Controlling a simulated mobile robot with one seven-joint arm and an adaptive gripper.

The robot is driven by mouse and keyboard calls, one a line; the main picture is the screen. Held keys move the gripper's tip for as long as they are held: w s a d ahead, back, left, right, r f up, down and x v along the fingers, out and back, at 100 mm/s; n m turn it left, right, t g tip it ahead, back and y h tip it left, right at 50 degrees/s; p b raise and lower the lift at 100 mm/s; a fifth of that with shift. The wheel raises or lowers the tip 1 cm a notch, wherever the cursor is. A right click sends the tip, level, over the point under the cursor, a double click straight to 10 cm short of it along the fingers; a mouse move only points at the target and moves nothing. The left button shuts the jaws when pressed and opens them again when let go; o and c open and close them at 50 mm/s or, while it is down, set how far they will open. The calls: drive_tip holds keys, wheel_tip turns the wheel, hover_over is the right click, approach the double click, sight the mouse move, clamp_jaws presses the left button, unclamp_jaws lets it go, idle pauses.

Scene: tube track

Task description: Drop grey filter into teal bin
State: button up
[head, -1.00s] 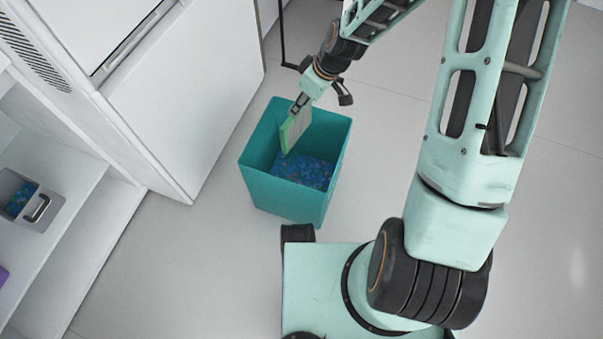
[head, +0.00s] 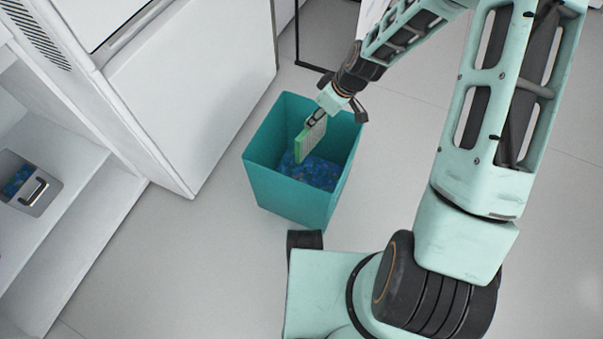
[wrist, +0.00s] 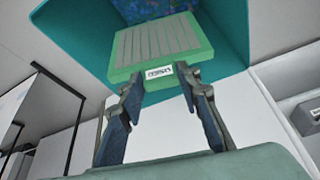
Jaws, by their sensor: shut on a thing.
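The grey filter (head: 312,137) is a flat pleated panel with a green frame. My gripper (head: 320,116) is shut on its upper edge and holds it hanging inside the mouth of the teal bin (head: 290,196). In the wrist view the filter (wrist: 158,45) shows its grey pleats and a white label on the near green edge. Both fingers of my gripper (wrist: 160,88) press near that edge. The teal bin (wrist: 80,35) is beyond the filter, with blue bits at its bottom. The filter appears to be above these bits.
A white cabinet (head: 200,90) stands left of the bin. An open shelf at far left holds a grey drawer box (head: 27,183) with blue bits. A thin black frame (head: 298,45) stands behind the bin. Grey floor (head: 190,260) is clear in front of the shelf.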

drive_tip(key=o, duration=1.2)
drive_tip(key=shift+o, duration=0.2)
drive_tip(key=v, duration=1.2)
